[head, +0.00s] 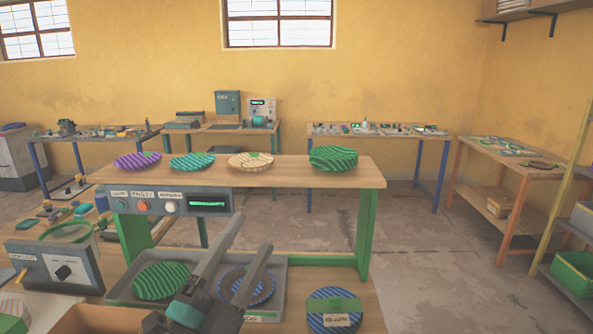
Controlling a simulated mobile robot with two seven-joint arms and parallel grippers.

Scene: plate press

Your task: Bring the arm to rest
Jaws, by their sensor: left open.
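My left gripper (251,234) rises from the bottom middle of the head view. Its two grey fingers are apart, with nothing seen between them. It shows in front of a grey tray (122,290) that holds a green ribbed plate (161,281) and a blue plate (262,284), the latter partly hidden by the fingers. My right gripper is not in view.
A raised wooden shelf (290,179) on green legs carries purple (133,161), teal (190,162), cream (249,161) and green (333,158) plates. A button panel (170,202) is below. A blue plate with a green band (335,305) lies right of the tray. A knobbed device (55,268) stands left.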

